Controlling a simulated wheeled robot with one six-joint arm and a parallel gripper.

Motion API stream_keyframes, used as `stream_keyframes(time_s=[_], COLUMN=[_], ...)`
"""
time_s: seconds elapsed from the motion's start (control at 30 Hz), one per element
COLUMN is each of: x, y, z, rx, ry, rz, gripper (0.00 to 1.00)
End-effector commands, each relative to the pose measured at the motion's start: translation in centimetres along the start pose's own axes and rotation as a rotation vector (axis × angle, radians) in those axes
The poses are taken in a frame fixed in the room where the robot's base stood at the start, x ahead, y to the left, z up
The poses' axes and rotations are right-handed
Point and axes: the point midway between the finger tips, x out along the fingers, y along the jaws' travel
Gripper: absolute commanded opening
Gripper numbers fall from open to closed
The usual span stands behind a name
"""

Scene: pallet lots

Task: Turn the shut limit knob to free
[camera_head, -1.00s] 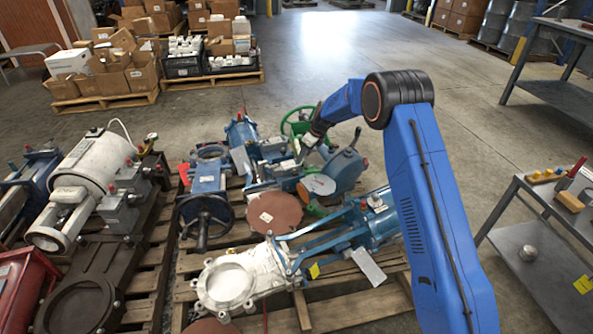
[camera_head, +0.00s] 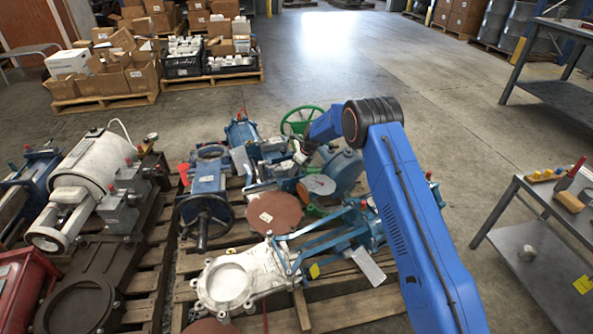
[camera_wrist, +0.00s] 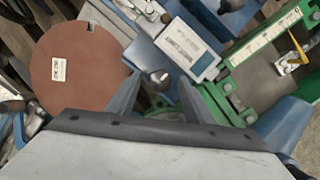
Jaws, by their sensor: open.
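My gripper (camera_head: 303,154) reaches down over the blue valve equipment on the middle pallet. In the wrist view my gripper (camera_wrist: 160,92) is open, with one finger on each side of a small round grey knob (camera_wrist: 158,77). The knob sits on a blue housing, just beyond the fingertips and apart from them as far as I can tell. Its pointer and any free or shut marking are too small to read. In the head view the knob is hidden or too small to make out. A light-grey box with a label (camera_wrist: 187,47) stands right beside it.
A brown disc (camera_wrist: 80,65) lies left of the fingers, and green-framed equipment (camera_wrist: 265,75) is on the right. A green handwheel (camera_head: 300,120) stands behind my gripper. A grey bench (camera_head: 545,225) is at the right. Open floor (camera_head: 430,110) lies behind.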

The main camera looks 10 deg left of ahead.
Motion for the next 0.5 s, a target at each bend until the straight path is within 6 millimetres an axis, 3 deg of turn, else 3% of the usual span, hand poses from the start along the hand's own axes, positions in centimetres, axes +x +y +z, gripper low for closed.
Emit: stream_keyframes(time_s=[0.13, 0.3, 0.5], x=[-0.01, -0.01, -0.01], y=[0.00, 0.00, -0.01], z=[-0.01, -0.02, -0.03], rx=[0.000, 0.000, -0.005], ry=[0.000, 0.000, 0.001], rz=[0.000, 0.000, 0.002], gripper=[0.47, 0.07, 0.07])
